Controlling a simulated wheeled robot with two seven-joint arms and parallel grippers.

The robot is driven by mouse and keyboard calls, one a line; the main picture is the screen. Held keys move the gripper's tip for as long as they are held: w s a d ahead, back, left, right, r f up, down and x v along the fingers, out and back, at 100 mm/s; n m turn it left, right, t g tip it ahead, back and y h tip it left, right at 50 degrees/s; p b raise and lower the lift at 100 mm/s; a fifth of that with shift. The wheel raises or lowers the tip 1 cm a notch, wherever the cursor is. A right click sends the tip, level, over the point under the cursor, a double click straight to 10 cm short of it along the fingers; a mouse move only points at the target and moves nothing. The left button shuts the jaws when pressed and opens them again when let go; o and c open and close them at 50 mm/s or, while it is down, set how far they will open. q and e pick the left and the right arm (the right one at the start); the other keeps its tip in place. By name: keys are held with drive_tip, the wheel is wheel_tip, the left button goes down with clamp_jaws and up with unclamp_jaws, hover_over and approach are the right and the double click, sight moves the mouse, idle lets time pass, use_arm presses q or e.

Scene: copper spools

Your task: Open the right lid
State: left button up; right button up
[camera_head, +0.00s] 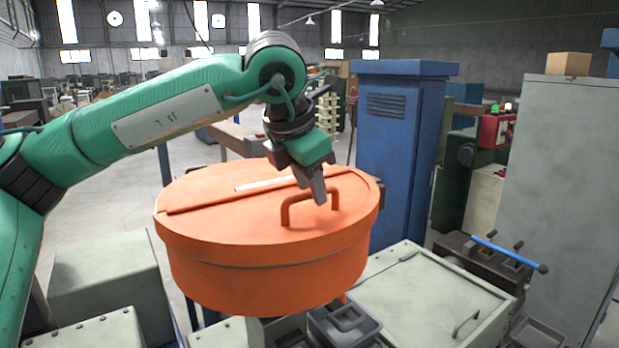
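A large round orange drum (255,275) stands in the middle of the view. Its flat orange lid (235,220) is down, with a straight seam across it and a pale strip at the seam. An orange bar handle (287,212) stands on the near right part of the lid. My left gripper (320,193) points down at the handle from above. Its fingertips overlap the handle's right part in the picture; I cannot tell if they touch it. The fingers are seen nearly edge on, so their gap is hidden. My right gripper is not in view.
A tall blue cabinet (400,150) stands close behind the drum on the right. A pale machine cover (420,300) with a small handle lies to the drum's right. A blue bar (510,253) sits beyond it. A grey cabinet (560,160) stands far right.

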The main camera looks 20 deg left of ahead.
use_arm(q)
drive_tip(key=shift+c, duration=0.2)
clamp_jaws()
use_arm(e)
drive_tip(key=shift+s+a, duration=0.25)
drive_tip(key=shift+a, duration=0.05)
use_arm(q)
drive_tip(key=shift+r, duration=0.1)
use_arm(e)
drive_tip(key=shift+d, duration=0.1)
